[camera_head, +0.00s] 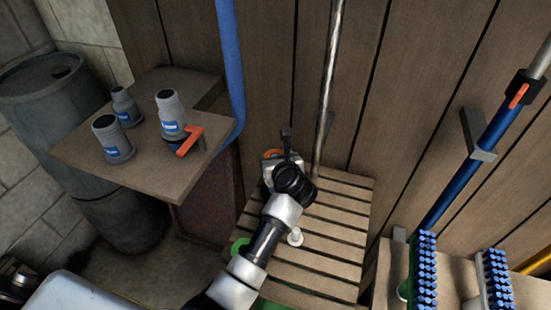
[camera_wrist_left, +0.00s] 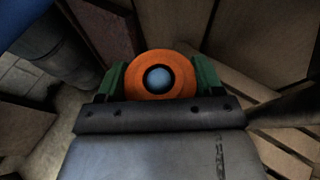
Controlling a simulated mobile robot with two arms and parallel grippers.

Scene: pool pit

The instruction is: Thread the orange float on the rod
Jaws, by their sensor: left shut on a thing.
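The orange float (camera_head: 272,154) shows as a small orange patch at the tip of my left gripper (camera_head: 281,158), above the slatted bench. In the left wrist view the float (camera_wrist_left: 136,84) is a thick orange ring held between the two green finger pads. My left gripper is shut on it. A round grey-blue thing shows in the ring's hole; I cannot tell what it is. A thin metal rod (camera_head: 330,75) runs up along the plank wall, just right of the gripper; its lower end is near the bench. It looks apart from the float. My right gripper is not in view.
The slatted bench (camera_head: 338,230) carries a white knob-like piece (camera_head: 295,237); a green ring (camera_head: 240,247) lies at its left. A wooden shelf (camera_head: 80,155) with grey bottles, a blue hose (camera_head: 229,60) and a barrel (camera_head: 50,95) stand left. Brushes (camera_head: 424,270) are at right.

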